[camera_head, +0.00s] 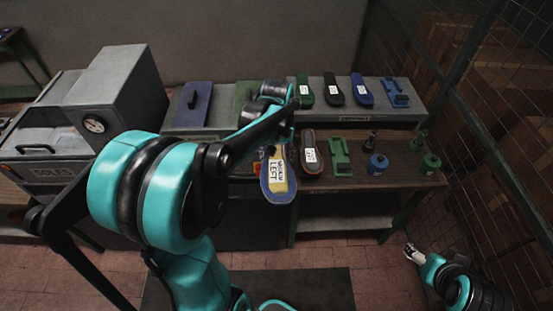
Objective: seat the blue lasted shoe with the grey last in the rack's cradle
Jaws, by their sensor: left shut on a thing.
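My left gripper (272,150) is shut on a blue-edged shoe-shaped piece (280,196), held over the front edge of the bench. Its face is yellowish with a white label reading LEFT. My gripper and arm hide its upper end; I cannot make out a grey last. A blue cradle-like holder (395,93) stands at the right of the raised back shelf, looking empty. A green holder (340,157) stands on the bench to the right of the held piece. My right gripper (411,251) is low at the right, away from the bench; its finger state is unclear.
A dark labelled shoe piece (311,160) lies close beside the held one. Green, black and blue (362,92) labelled pieces line the back shelf. Bottles and a blue pot (377,164) stand at the bench's right. A grey machine (112,90) is left; a mesh fence is right.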

